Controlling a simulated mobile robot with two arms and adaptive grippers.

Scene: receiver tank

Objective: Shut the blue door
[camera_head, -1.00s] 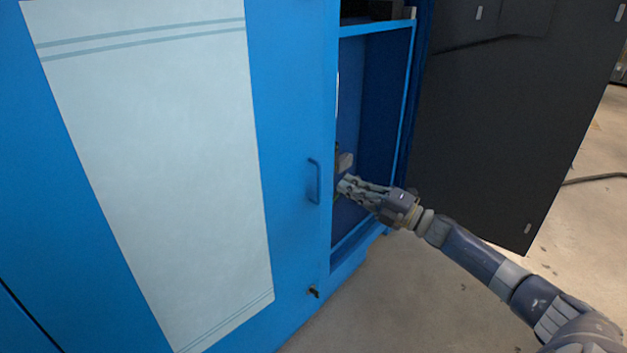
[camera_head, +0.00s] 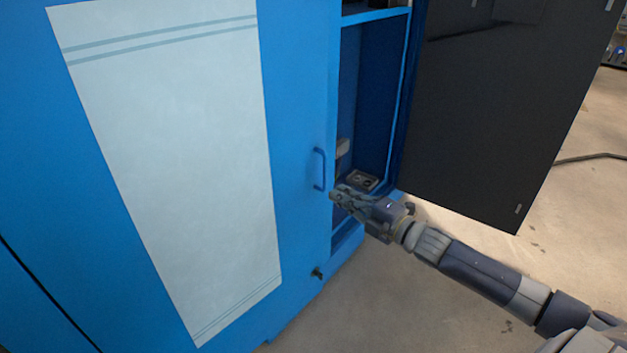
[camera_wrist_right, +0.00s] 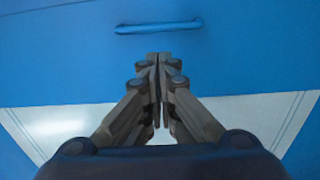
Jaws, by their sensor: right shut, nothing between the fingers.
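The blue door (camera_head: 300,100) has a large pale panel on its face and a blue bar handle (camera_head: 319,169) near its right edge. The handle also shows in the right wrist view (camera_wrist_right: 158,27), just beyond the fingertips. My right gripper (camera_head: 337,195) is at the door's right edge, a little below and right of the handle. Its fingers are shut together with nothing between them, and they are not around the handle. Whether the fingertips touch the door I cannot tell. My left gripper is not in view.
Right of the blue door's edge, the cabinet interior (camera_head: 374,110) is open, with a small grey object (camera_head: 362,181) low inside. A large dark panel (camera_head: 490,110) stands to the right. Concrete floor (camera_head: 440,325) lies clear in front.

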